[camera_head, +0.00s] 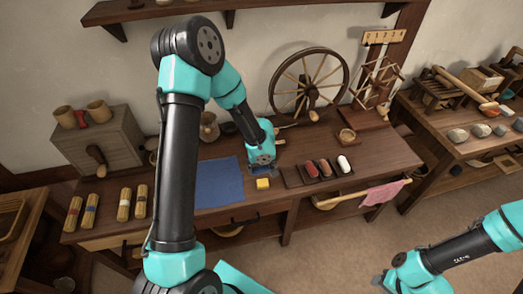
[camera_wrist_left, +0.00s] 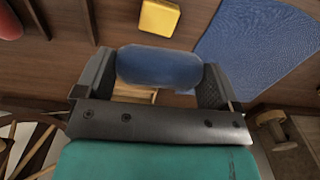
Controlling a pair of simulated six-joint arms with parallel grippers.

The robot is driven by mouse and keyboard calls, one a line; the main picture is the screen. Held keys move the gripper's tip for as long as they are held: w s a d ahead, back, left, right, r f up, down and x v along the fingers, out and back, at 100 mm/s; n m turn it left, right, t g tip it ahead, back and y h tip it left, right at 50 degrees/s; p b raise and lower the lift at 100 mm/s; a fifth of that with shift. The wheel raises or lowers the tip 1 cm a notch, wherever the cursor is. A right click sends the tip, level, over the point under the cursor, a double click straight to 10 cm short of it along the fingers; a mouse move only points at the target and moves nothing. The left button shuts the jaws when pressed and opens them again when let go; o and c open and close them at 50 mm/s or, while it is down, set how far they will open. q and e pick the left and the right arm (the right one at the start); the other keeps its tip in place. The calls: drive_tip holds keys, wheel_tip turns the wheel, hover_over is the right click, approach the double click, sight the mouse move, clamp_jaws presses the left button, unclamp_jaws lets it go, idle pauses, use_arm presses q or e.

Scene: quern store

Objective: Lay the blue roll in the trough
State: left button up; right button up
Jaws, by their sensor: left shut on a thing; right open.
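My left gripper (camera_head: 263,168) is shut on the blue roll (camera_wrist_left: 160,67), held crosswise between its two fingers in the left wrist view. In the head view the roll is mostly hidden by the gripper, above the table behind the yellow block. A dark rack (camera_head: 292,177) to the right holds a red roll (camera_head: 311,169), a reddish-brown roll (camera_head: 325,168) and a white roll (camera_head: 343,163). I cannot tell for sure whether this rack is the trough. My right gripper (camera_head: 379,281) is open and empty, low over the floor in front of the table.
A yellow block (camera_head: 263,184) and a blue mat (camera_head: 218,182) lie on the table (camera_head: 384,160) close to my left gripper. A spinning wheel (camera_head: 309,82) stands behind. Several bundled rolls (camera_head: 125,203) lie at the left. A small bowl (camera_head: 347,136) is at the back right.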

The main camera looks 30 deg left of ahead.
use_arm(q)
drive_tip(key=w+a, duration=0.2)
drive_tip(key=w, duration=0.2)
drive_tip(key=w+a+f, duration=0.1)
drive_tip(key=w+a, duration=0.2)
drive_tip(key=w, duration=0.1)
drive_tip(key=w+a, duration=0.2)
drive_tip(key=w, duration=0.2)
drive_tip(key=shift+w+a+f, duration=0.1)
drive_tip(key=shift+a+f, duration=0.05)
drive_tip(key=shift+a, duration=0.05)
drive_tip(key=shift+w+a, duration=0.15)
drive_tip(key=shift+w, duration=0.1)
drive_tip(key=shift+f, duration=1.8)
drive_tip(key=shift+f, duration=0.1)
drive_tip(key=o, duration=0.7)
wheel_tip(320, 180, up, 12)
drive_tip(key=shift+r, duration=0.1)
